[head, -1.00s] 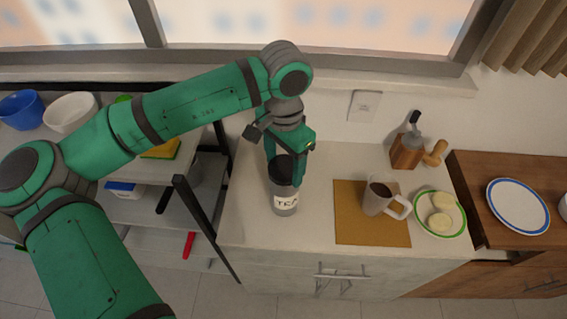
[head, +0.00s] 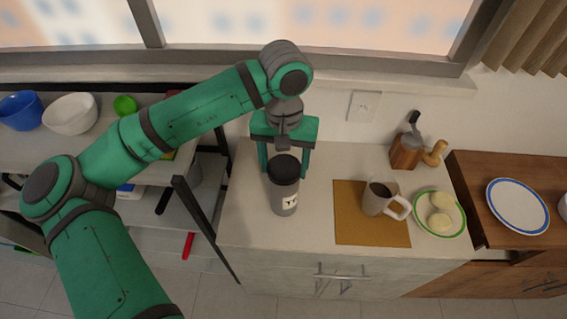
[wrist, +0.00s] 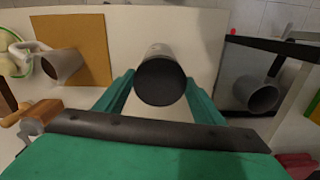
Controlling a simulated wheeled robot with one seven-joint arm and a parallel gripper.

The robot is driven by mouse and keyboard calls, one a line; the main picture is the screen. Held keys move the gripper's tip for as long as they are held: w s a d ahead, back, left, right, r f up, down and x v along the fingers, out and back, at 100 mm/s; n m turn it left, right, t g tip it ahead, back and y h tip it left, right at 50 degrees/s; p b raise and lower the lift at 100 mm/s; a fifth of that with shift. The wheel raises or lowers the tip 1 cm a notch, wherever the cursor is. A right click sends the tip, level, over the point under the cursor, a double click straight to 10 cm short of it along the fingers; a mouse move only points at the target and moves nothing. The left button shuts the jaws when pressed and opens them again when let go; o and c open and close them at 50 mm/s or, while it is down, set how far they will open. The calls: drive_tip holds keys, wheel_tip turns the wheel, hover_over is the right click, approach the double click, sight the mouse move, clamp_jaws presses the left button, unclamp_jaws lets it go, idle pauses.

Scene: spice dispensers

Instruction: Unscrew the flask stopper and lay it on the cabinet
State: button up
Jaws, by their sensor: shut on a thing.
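The flask (head: 284,198) is a grey cylinder with a pale label, standing on the light cabinet top (head: 318,222). Its black stopper (head: 284,166) is on top of the flask, and I see no gap between them. My gripper (head: 285,170) points down from above, with one green finger on each side of the stopper, shut on it. In the wrist view the round black stopper (wrist: 160,83) sits between the two fingers (wrist: 160,95) and hides part of the grey flask body (wrist: 160,50).
A brown mat (head: 365,228) with a mug (head: 377,200) lies right of the flask. A shelf rack (head: 178,190) adjoins on the left. The cabinet top in front of the flask is bare.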

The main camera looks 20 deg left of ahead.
drive_tip(key=shift+n, duration=1.3)
drive_tip(key=o, duration=0.9)
drive_tip(key=shift+d, duration=0.1)
